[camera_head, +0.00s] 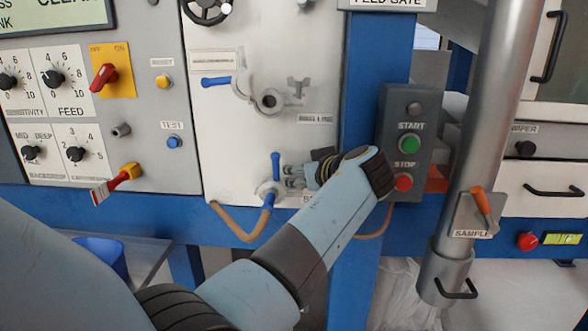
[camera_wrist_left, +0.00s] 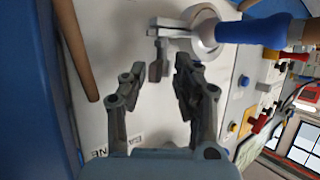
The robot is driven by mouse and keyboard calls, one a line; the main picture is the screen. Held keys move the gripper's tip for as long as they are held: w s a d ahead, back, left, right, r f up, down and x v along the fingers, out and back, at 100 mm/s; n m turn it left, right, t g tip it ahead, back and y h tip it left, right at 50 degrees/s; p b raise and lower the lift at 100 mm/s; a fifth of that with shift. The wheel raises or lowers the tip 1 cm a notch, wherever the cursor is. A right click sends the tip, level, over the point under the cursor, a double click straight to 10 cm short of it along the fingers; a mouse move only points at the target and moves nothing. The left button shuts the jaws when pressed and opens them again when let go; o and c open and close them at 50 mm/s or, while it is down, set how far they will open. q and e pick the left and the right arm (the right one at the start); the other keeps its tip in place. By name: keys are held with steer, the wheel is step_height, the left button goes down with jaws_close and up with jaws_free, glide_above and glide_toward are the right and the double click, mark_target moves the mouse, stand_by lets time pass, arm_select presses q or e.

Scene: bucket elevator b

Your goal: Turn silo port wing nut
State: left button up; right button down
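Two ports show on the white panel in the head view. The upper round port (camera_head: 268,101) has a grey wing-shaped nut (camera_head: 297,87) beside it. The lower port has a blue lever (camera_head: 276,165). My left gripper (camera_head: 290,183) is just right of the lower port, partly hidden by its own wrist. In the left wrist view my left gripper (camera_wrist_left: 158,75) has its fingers apart. A small grey wing-like piece (camera_wrist_left: 155,71) shows between the fingertips, next to the port's pale ring (camera_wrist_left: 204,32). I cannot tell whether either finger touches it. My right gripper is not in view.
A blue post (camera_head: 375,75) and a box with a green start button (camera_head: 408,144) and red stop button (camera_head: 403,182) stand right of the panel. A tan hose (camera_head: 236,229) hangs below the lower port. Knobs and switches fill the left.

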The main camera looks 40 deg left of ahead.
arm_select(q)
steer(key=shift+s+d+r, duration=0.1)
steer(key=shift+d, duration=0.15)
steer(key=shift+c, duration=0.8)
steer(key=shift+a, duration=0.15)
steer(key=c, duration=0.4)
jaws_close()
steer(key=m+t+h+p, duration=0.2)
steer(key=m+h+p, duration=0.1)
steer(key=m+t+h+p, duration=0.3)
steer(key=m+p, duration=0.1)
steer(key=m+t+h+p, duration=0.2)
steer(key=m+h+p, duration=0.1)
steer(key=shift+s+a+m+p, duration=0.3)
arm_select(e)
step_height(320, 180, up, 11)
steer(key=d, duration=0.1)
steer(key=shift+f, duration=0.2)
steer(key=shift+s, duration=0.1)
